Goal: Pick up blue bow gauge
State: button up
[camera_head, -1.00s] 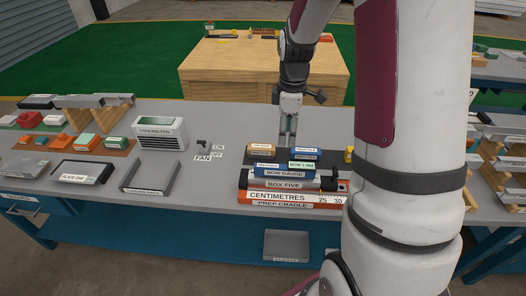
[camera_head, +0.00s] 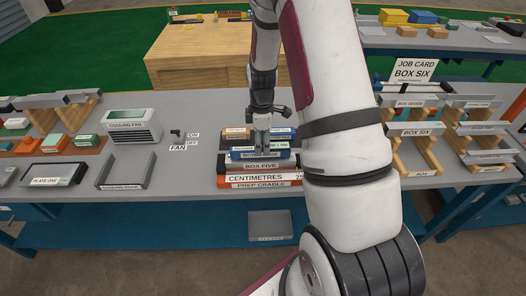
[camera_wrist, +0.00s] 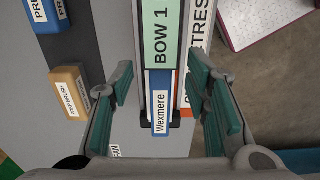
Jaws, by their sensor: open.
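The blue bow gauge (camera_head: 243,155) lies on the stack at the middle of the bench, with "BOW GAUGE" on its front, partly covered by my gripper. In the wrist view the blue bow gauge (camera_wrist: 160,82) shows from above, with a white "Wexmere" label and a green "BOW 1" label. My gripper (camera_head: 262,149) is open just above or around the gauge. In the wrist view my gripper (camera_wrist: 162,80) has one finger on each side of the gauge, with gaps visible. Contact cannot be told.
Under the gauge are the "BOX FIVE" bar (camera_head: 257,167) and the orange-edged "CENTIMETRES" rule (camera_head: 258,178). Small labelled blocks, including an orange one (camera_head: 236,134), stand behind. A cooling fan (camera_head: 133,126) and grey tray (camera_head: 125,171) are left; wooden racks (camera_head: 412,140) are right.

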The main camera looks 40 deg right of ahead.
jog(key=shift+f+p, duration=0.3)
jog(key=shift+f, duration=1.75)
grip_shut()
jog(key=shift+r, duration=0.15)
